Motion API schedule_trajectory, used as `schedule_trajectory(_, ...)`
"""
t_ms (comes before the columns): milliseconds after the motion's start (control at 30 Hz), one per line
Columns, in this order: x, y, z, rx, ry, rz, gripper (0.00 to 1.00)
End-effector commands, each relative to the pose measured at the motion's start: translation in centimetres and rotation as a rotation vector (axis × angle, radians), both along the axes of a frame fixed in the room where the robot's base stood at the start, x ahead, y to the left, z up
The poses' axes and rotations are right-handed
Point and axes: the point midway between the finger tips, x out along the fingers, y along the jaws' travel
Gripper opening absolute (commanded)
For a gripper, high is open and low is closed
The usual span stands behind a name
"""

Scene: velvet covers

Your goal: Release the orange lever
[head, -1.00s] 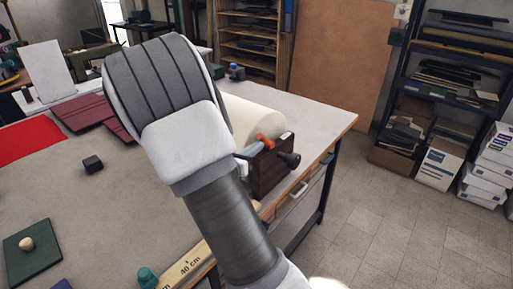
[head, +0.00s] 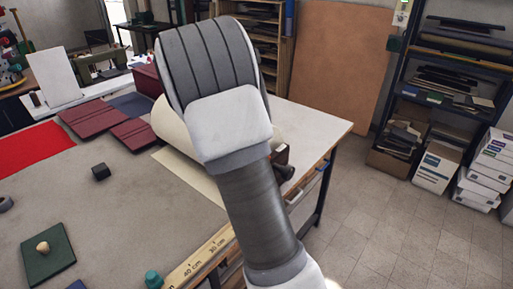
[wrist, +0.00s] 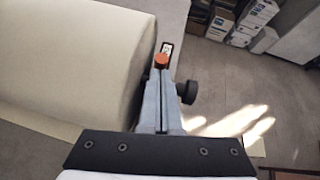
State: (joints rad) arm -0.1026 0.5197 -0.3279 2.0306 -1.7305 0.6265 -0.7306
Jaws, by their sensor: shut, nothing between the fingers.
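The orange lever (wrist: 161,60) shows in the wrist view as a small rounded orange end just beyond my fingertips. My gripper (wrist: 164,76) is shut and empty, its grey fingers together. The fingertips overlap the lever's lower edge in the picture; I cannot tell whether they touch it. In the head view my arm hides the lever and the gripper. The dark wooden holder (head: 282,154) peeks out right of my arm, with its black knob (head: 286,173). The knob also shows in the wrist view (wrist: 187,92), right of the fingers.
A large cream roll (wrist: 70,62) lies close left of the fingers. A loose cream sheet (head: 188,176) lies in front of it on the table. A wooden ruler (head: 205,253) runs along the front edge. Tiled floor (head: 365,215) is open to the right.

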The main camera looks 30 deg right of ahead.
Motion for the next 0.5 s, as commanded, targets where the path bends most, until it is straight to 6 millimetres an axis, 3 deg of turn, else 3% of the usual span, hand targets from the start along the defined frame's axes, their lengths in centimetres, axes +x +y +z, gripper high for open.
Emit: schedule_trajectory(500, 1.3, -3.8, 0.9, -0.002, -0.003, -0.003, 0.00)
